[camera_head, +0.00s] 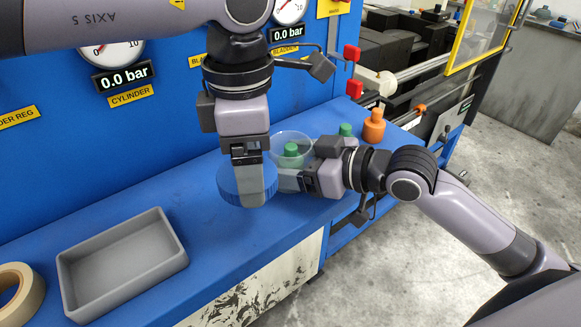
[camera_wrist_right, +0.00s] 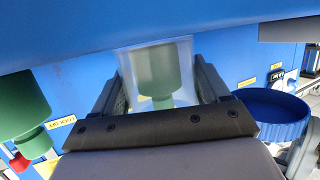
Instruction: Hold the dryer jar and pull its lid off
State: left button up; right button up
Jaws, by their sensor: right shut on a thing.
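The clear dryer jar (camera_head: 279,152) stands at the back of the blue bench, its round rim visible and something green showing in or through it. My right gripper (camera_head: 284,179) reaches in from the right and is shut on the jar; the right wrist view shows the jar (camera_wrist_right: 152,85) between its fingers. The blue lid (camera_head: 231,186) is to the left of the jar and apart from it; the right wrist view shows the lid (camera_wrist_right: 275,115) off to the right. My left gripper (camera_head: 247,188) points down over the lid, a finger across its rim; its grip is unclear.
An empty grey tray (camera_head: 125,262) and a tape roll (camera_head: 18,295) lie on the bench at left. An orange bottle (camera_head: 373,127) and a green one (camera_head: 346,130) stand behind my right wrist. The blue panel with gauges (camera_head: 108,52) rises behind. Bench between tray and lid is clear.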

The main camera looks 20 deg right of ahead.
dwell(0.3)
jog(key=o, duration=1.5)
jog(key=shift+f, duration=0.15)
jog(key=shift+r, duration=0.2)
pick_arm(q)
jog(key=shift+f+b, duration=0.65)
jog(key=shift+f, duration=0.1)
pick_arm(e)
jog(key=v, duration=0.9)
jog(key=shift+s+d+f, duration=0.1)
jog(key=shift+s+d, duration=0.05)
pick_arm(q)
jog(key=shift+f, duration=0.2)
jog(key=shift+f+b, duration=0.1)
jog(key=shift+b, duration=0.2)
pick_arm(e)
jog(key=shift+v, duration=1.35)
